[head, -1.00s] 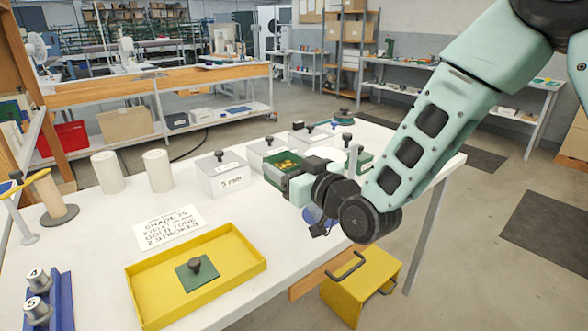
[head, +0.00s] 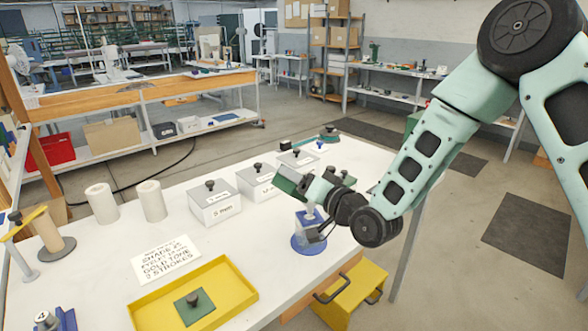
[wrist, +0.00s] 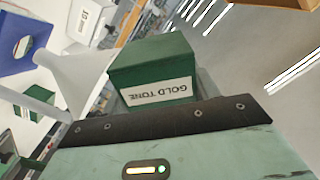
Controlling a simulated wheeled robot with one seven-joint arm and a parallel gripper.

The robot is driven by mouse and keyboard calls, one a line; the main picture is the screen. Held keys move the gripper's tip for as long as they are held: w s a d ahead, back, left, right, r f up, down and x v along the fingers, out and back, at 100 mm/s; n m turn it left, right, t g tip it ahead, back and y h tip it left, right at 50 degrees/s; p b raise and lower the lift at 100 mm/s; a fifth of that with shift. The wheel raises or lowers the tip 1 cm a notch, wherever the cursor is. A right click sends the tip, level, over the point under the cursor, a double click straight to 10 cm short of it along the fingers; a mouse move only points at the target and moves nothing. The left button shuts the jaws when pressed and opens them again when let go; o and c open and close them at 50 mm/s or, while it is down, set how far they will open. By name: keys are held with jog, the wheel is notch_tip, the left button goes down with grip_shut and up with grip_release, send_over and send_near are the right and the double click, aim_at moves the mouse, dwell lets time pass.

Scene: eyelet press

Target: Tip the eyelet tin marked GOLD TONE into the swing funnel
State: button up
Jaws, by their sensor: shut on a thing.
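My gripper (head: 308,187) is shut on the dark green tin (head: 287,180), held above the bench's right side. In the head view the tin is tilted and its contents are not visible. In the wrist view the tin (wrist: 150,62) shows its GOLD TONE label upside down, just past the dark gripper edge. A pale grey cone, which looks like the swing funnel (wrist: 78,75), is beside the tin on the left in the wrist view. I cannot tell whether they touch. A blue-based device (head: 309,243) stands on the bench below my gripper.
White lidded boxes (head: 214,207) stand in a row behind. A yellow tray (head: 240,297) holds a green knobbed lid (head: 194,306). A printed card (head: 165,259) lies behind the tray. Two pale cylinders (head: 151,201) stand at the left. A yellow drawer box (head: 352,292) sits below the bench edge.

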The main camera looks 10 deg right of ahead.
jog(key=m+p, duration=0.1)
jog(key=d+m+p, duration=0.1)
jog(key=m, duration=0.1)
jog(key=w+m+p, duration=0.1)
jog(key=shift+d+r+m, duration=0.3)
jog(key=shift+r+m, duration=0.1)
jog(key=m, duration=0.2)
jog(key=d+m+p, duration=0.1)
jog(key=m, duration=0.1)
jog(key=shift+w, duration=0.4)
jog(key=shift+s+a+f, duration=0.1)
dwell(0.6)
